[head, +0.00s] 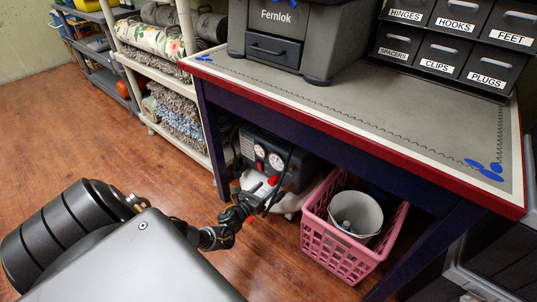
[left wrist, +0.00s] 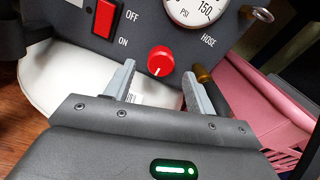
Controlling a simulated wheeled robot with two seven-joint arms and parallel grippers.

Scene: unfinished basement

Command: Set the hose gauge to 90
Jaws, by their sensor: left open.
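The compressor (head: 287,150) stands on the floor under the workbench, with a dark panel and two round white gauges. In the head view the hose gauge (head: 276,161) is too small to read. Below it is a red knob (left wrist: 160,60) with a white mark. My left gripper (left wrist: 159,74) is open, its fingertips near the knob's two sides; I cannot tell whether they touch it. My right gripper is not in view.
A red ON/OFF switch (left wrist: 104,18) sits left of the knob, and a brass hose fitting (left wrist: 203,74) to its right. A pink basket (head: 345,250) with a white bucket (head: 366,211) stands right of the compressor. The bench top (head: 400,110) overhangs above. Open wooden floor lies left.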

